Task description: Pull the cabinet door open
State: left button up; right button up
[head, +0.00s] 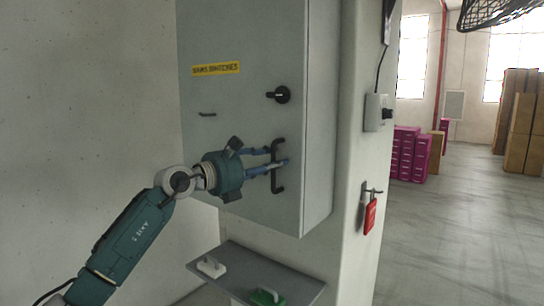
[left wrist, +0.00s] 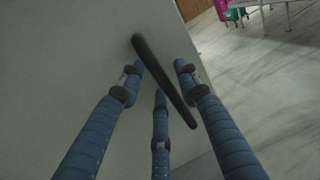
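The grey cabinet (head: 320,120) is on the wall, and its front door (head: 235,110) looks flush with the body. A black vertical bar handle (head: 275,182) is near the door's right edge. My left gripper (head: 281,166) reaches it from the left, with its blue fingers at the handle. In the left wrist view the handle (left wrist: 165,80) runs diagonally between the spread fingers (left wrist: 160,78). A gap shows between the handle and the right-hand finger; whether the other fingertips touch it, I cannot tell. My right gripper is in neither view.
A black knob (head: 279,95) and a yellow label (head: 216,69) are on the door. A shelf (head: 240,262) with a white and a green item is below. A red padlock (head: 370,216) hangs on the pillar at right. Open floor (head: 450,230) lies beyond.

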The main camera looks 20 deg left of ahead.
pick_arm(q)
jog(key=shift+d, duration=0.1)
grip_shut()
